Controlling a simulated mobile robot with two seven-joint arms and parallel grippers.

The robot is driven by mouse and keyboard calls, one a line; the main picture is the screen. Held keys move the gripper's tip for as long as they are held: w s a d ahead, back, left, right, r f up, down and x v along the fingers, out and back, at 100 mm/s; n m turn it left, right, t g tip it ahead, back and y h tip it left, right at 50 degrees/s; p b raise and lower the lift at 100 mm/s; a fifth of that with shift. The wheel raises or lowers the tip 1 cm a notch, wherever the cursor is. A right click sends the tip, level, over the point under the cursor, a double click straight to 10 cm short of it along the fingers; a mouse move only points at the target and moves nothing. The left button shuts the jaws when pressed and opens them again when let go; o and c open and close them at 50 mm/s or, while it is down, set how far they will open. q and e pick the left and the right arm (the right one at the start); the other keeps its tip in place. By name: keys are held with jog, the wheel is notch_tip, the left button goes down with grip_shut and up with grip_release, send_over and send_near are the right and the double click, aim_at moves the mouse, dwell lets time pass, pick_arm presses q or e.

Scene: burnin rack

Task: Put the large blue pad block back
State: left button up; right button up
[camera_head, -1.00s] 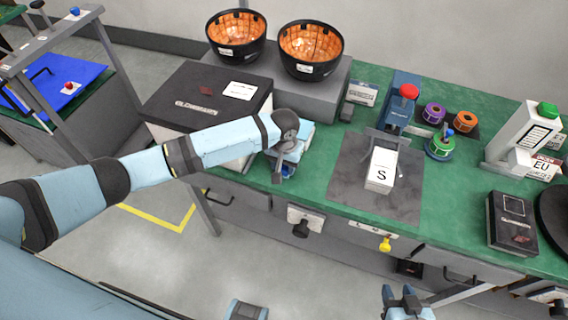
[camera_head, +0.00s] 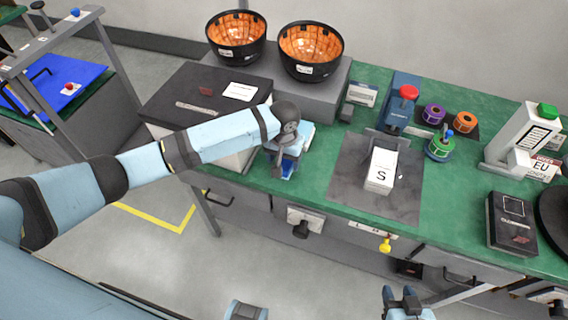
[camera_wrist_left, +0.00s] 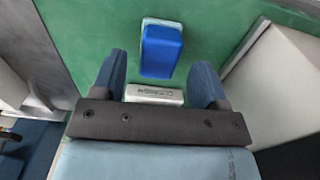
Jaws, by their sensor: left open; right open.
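In the left wrist view, a blue pad block (camera_wrist_left: 162,50) with a pale edge lies on the green bench top, just beyond the fingertips. My left gripper (camera_wrist_left: 160,72) is open, with one finger on either side of the view and nothing clamped between them. In the head view, my left gripper (camera_head: 283,168) is at the bench's front edge, beside the large dark-topped box. Blue shows behind and below it, but my wrist hides most of the block there. My right gripper (camera_head: 400,297) is open and empty at the bottom edge, in front of the bench.
A white box marked S (camera_head: 381,170) stands on a grey mat (camera_head: 349,178). The dark-topped box (camera_head: 190,88) is close to my left arm. Two orange-lined baskets (camera_head: 236,50) stand behind on a grey riser (camera_head: 330,98). Tape rolls (camera_head: 465,122) are farther right.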

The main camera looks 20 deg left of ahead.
aim_at(284, 164)
pick_arm(q)
notch_tip(284, 164, up, 9)
jog(key=s+d+f+h, duration=0.1)
jog(key=d+f, duration=0.1)
jog(key=s+d+f+m+t+h, duration=0.1)
jog(key=s+f, duration=0.1)
jog(key=f, duration=0.1)
jog(key=s+d+f+t+h, duration=0.1)
jog(key=s+d+f, duration=0.1)
jog(key=f, duration=0.1)
jog(key=shift+s+d+f+h, duration=0.1)
jog(key=shift+s+d+h, duration=0.15)
jog(key=shift+d+h, duration=0.15)
jog(key=s+a+f+m+t, duration=0.1)
jog(key=s+a+f+t, duration=0.2)
jog(key=s, duration=0.6)
jog(key=s+a+f+t, duration=0.4)
jog(key=s+a+t, duration=0.1)
jog(key=s, duration=0.4)
jog(key=shift+s+a+m+t, duration=0.25)
jog(key=shift+s+m+t, duration=0.15)
jog(key=shift+t, duration=0.1)
jog(key=shift+f, duration=0.1)
